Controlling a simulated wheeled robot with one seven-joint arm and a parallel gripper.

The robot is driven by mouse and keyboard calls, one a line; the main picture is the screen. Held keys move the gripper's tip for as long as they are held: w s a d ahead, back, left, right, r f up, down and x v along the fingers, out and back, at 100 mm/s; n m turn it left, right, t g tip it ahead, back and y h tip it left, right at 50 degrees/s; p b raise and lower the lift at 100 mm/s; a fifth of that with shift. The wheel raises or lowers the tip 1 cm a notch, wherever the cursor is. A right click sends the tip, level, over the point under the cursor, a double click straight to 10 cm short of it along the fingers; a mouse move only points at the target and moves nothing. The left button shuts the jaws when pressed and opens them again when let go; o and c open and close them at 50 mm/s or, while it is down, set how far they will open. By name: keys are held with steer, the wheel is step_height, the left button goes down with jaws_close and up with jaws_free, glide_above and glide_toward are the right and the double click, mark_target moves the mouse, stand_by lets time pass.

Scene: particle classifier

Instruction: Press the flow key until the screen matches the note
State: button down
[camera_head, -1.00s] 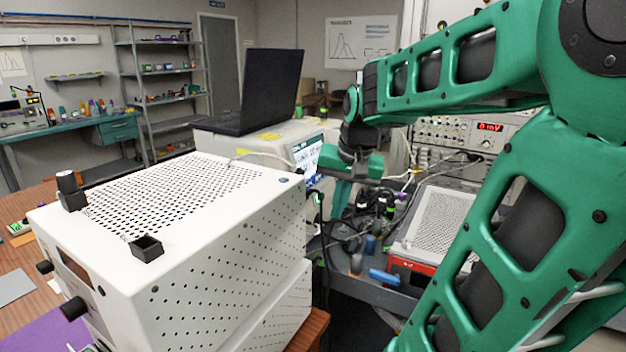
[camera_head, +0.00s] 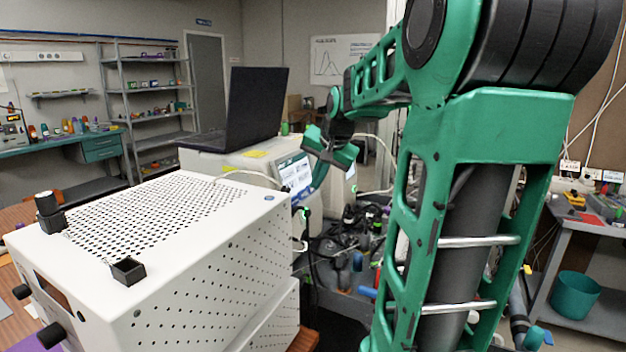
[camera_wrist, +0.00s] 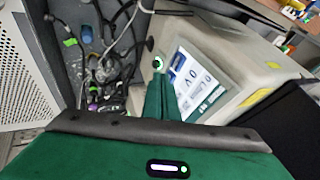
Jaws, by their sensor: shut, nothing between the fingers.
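The screen (camera_head: 294,172) is a small lit panel on the front of a pale instrument (camera_head: 230,157). In the wrist view the screen (camera_wrist: 197,82) shows large dark symbols and a dark green band, tilted and too small to read surely. My gripper (camera_head: 319,178) is beside the screen's right edge in the head view. In the wrist view my gripper's shut, empty fingers (camera_wrist: 161,80) overlap the panel's left edge; contact cannot be told. A round green-lit button (camera_wrist: 157,62) lies just beyond the fingertips. A yellow note (camera_wrist: 257,97) lies on the instrument, unreadable. I cannot make out which key is flow.
A black laptop (camera_head: 250,110) stands on the instrument. A white perforated box (camera_head: 200,260) fills the left front. Tangled cables (camera_wrist: 105,45) and bottles crowd the space beside the screen. A grey bench (camera_head: 585,250) with a teal bin (camera_head: 575,296) stands at right.

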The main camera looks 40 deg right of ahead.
mark_target(293, 198)
steer(key=w+f, duration=0.6)
steer(key=w, duration=0.1)
steer(key=shift+f, duration=0.3)
steer(key=shift+w+a+f, duration=0.15)
steer(key=shift+w+a, duration=0.1)
steer(key=shift+w, duration=0.45)
steer(key=shift+w+a, duration=0.15)
steer(key=shift+w, duration=0.05)
